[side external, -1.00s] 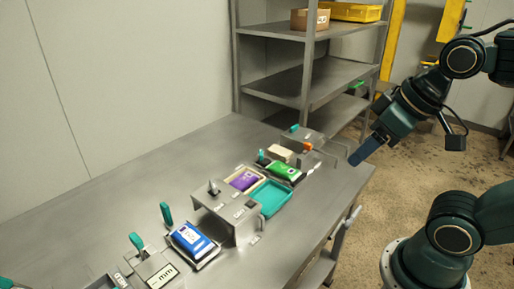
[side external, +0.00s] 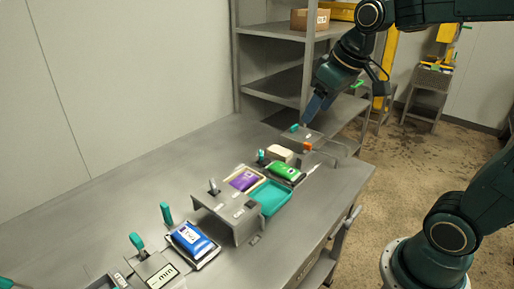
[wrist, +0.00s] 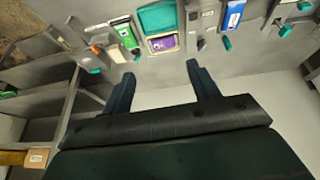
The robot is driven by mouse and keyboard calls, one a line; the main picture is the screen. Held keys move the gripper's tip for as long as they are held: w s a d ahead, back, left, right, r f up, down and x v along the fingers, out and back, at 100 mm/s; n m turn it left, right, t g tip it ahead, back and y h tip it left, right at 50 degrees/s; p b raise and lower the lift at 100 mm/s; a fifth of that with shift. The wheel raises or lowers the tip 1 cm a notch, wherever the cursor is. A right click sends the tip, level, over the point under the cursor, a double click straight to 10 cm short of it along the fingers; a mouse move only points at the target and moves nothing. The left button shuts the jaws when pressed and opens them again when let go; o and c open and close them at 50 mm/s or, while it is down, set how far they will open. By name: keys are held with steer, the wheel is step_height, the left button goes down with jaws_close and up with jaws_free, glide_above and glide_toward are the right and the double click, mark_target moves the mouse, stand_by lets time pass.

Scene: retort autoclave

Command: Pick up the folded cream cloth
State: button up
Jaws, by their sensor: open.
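The folded cream cloth (side external: 281,153) lies on the metal table as a small pale block, behind the green pouch (side external: 286,172). In the wrist view a pale patch that looks like the cloth (wrist: 117,53) shows near the left finger, partly hidden. My gripper (side external: 311,114) is in the air by the table's far end, beyond the cloth and apart from it. In the wrist view its two fingers (wrist: 160,72) are spread with nothing between them.
A grey fixture with an orange part (side external: 307,146) stands near my gripper. A teal tray (side external: 270,197), a purple pouch (side external: 243,180) and a blue pouch (side external: 191,240) lie nearer the camera. A metal shelf rack (side external: 270,97) stands behind. The table's left side is clear.

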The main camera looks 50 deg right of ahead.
steer(key=w+d+f, duration=0.2)
steer(key=w+d, duration=0.3)
steer(key=w, duration=0.3)
steer(key=g, duration=0.2)
glide_above(281, 151)
steer(key=s, duration=0.1)
steer(key=shift+s+d+f, duration=0.1)
steer(key=shift+f, duration=6.5)
steer(key=shift+s+d+f, duration=0.1)
steer(key=shift+f, duration=6.5)
steer(key=shift+w+f, duration=0.1)
steer(key=shift+x, duration=2.5)
steer(key=shift+a+f, duration=0.2)
steer(key=shift+f, duration=0.05)
steer(key=c, duration=0.7)
